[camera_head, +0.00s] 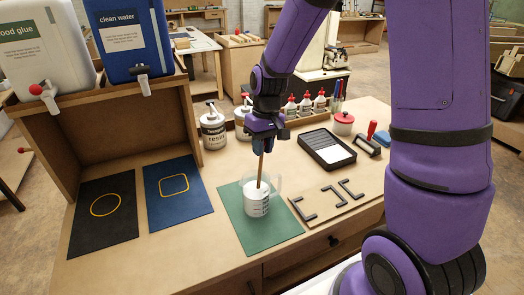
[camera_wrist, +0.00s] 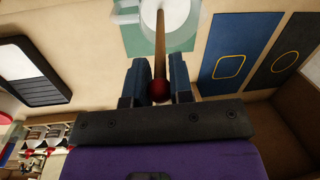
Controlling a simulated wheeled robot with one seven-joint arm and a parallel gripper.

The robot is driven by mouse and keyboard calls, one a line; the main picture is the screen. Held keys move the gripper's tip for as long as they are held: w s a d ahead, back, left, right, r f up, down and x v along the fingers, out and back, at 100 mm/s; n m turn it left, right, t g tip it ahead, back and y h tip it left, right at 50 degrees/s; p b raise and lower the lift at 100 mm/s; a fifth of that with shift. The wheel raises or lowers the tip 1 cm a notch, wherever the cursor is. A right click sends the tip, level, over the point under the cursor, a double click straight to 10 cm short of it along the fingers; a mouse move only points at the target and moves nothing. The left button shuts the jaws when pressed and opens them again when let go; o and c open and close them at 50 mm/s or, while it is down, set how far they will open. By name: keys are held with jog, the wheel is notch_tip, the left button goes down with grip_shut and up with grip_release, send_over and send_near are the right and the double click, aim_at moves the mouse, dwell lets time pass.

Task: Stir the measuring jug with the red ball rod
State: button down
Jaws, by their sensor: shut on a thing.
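The measuring jug (camera_head: 256,199), clear with dark marks and a handle on its right, stands on a green mat (camera_head: 234,221) and holds a white liquid. The red ball rod (camera_head: 261,172) is a wooden stick with its lower end inside the jug, nearly upright. My gripper (camera_head: 263,147) is above the jug, shut on the rod's upper part. In the wrist view the red ball (camera_wrist: 159,91) sits between the two fingers, and the stick runs away into the jug (camera_wrist: 172,14). The rod's lower tip is hidden in the white liquid.
Black (camera_head: 104,222) and blue (camera_head: 178,205) mats lie left of the green one. A black tray (camera_head: 326,148) and a board with clamp-like pieces (camera_head: 330,203) lie to the right. Cans, bottles and a red-lidded pot stand behind. A wooden shelf (camera_head: 130,112) with two containers stands at left.

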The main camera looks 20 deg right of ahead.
notch_tip(320, 180, up, 16)
jog(key=d, duration=0.1)
jog(key=shift+w+d+f, duration=0.2)
jog(key=shift+w, duration=0.2)
dwell(1.9)
